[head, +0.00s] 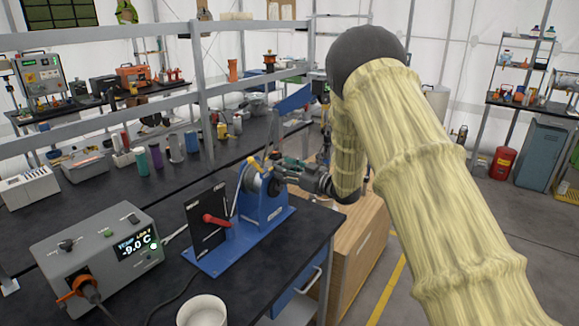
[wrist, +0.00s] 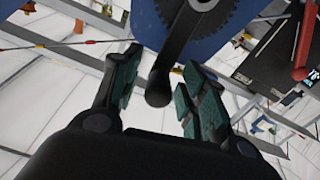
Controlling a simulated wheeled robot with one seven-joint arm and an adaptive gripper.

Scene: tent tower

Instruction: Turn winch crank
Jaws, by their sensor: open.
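The winch stands on a blue base (head: 240,238) on the dark bench, with a grey drum (head: 254,182) in a blue frame. In the wrist view, a dark toothed gear (wrist: 208,18) shows at the top, and the black crank (wrist: 160,82) ends in a rounded knob. My gripper (head: 282,172) is at the right side of the winch. In the wrist view my gripper (wrist: 160,80) is open, with its green-padded fingers on either side of the crank end. Gaps show on both sides of it. The head view does not show the crank clearly.
A black panel with a red lever (head: 216,220) stands left of the winch drum. A grey temperature box (head: 98,250) reading -9.0 C and a white cup (head: 202,312) are nearby. A wooden cabinet (head: 352,255) stands right of the bench.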

